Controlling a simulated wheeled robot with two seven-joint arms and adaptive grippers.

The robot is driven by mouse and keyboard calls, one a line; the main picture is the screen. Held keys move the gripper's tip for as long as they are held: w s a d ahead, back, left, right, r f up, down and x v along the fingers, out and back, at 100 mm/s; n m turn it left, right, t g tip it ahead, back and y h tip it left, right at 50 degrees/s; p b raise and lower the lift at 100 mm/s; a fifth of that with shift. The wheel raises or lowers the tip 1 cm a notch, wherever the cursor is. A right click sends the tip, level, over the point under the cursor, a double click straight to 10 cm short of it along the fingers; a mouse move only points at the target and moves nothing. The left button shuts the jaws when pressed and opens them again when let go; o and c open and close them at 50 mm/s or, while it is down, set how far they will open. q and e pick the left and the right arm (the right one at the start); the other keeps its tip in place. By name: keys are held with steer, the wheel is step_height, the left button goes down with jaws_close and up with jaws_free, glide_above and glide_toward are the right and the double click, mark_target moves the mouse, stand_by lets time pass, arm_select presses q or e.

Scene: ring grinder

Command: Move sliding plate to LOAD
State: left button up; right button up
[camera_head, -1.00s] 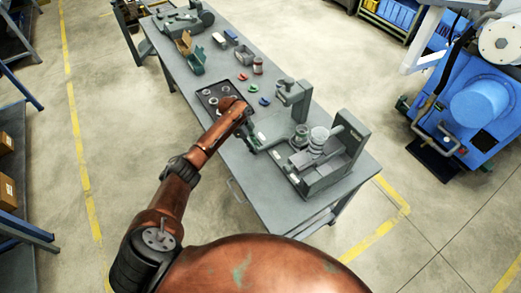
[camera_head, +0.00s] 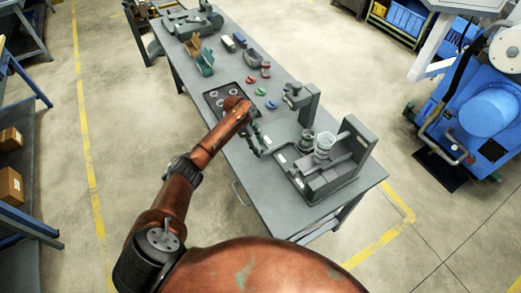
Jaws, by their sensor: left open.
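The grey ring grinder fixture (camera_head: 357,146) stands at the near right end of the table. Its low base carries pale labels, a light round stack of rings (camera_head: 323,143) and a darker round part (camera_head: 306,142) to the left of it. The sliding plate is too small to tell apart from the grey blocks in the base, and the LOAD marking cannot be read. My left gripper (camera_head: 259,147) is open, pointing down just left of the base. Whether it touches anything is unclear. My right gripper is out of view.
The grey table (camera_head: 258,190) holds a dark tray (camera_head: 212,100) behind my left wrist. Small red, green and blue parts, bins and a grey post (camera_head: 304,104) stand farther back. A blue machine (camera_head: 490,112) stands on the floor at right.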

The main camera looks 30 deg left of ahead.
arm_select(q)
steer(key=w+v, duration=0.1)
steer(key=v, duration=0.9)
steer(key=shift+s, duration=0.45)
